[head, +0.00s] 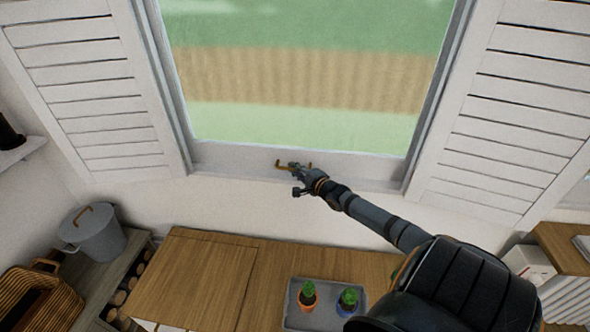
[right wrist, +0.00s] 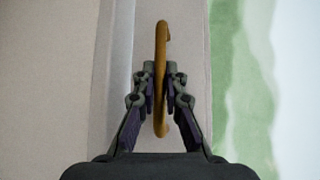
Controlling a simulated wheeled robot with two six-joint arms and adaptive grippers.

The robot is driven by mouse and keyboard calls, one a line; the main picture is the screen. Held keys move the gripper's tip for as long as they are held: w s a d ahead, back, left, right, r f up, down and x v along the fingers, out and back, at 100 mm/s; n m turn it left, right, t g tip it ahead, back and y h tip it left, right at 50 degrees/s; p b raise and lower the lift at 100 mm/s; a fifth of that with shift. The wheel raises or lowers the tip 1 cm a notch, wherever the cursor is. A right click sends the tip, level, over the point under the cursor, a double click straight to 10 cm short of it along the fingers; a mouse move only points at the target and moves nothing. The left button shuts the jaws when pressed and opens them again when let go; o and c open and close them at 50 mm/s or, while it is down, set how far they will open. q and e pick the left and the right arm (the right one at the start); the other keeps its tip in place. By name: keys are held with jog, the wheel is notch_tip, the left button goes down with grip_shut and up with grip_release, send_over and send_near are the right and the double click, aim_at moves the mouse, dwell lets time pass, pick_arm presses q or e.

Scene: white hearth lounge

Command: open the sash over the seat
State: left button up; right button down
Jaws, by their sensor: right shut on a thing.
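The window sash (head: 370,170) is a white-framed pane above the wooden seat (head: 205,278). Its bottom rail appears to be down at the sill. A brass bar handle (head: 280,165) is fixed on the middle of that rail. My right gripper (head: 295,167) reaches up from the lower right and is shut on the handle. In the right wrist view, the handle (right wrist: 161,40) passes between the two fingers of the gripper (right wrist: 160,82), with both ends of it showing beyond them. My left gripper is not in view.
White louvred shutters (head: 85,90) (head: 520,110) stand folded open on both sides. A grey tray (head: 325,322) with two small potted cacti (head: 308,296) (head: 348,299) sits on the seat below my arm. A grey lidded pot (head: 93,238) and a wicker basket (head: 55,290) stand at the left.

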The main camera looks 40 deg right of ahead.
aim_at(295, 127)
pick_arm(q)
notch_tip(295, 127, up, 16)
jog(key=p, duration=1.4)
pick_arm(e)
notch_tip(295, 127, up, 17)
jog(key=shift+r, duration=0.15)
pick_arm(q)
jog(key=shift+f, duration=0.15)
pick_arm(e)
jog(key=c, duration=1.4)
grip_release()
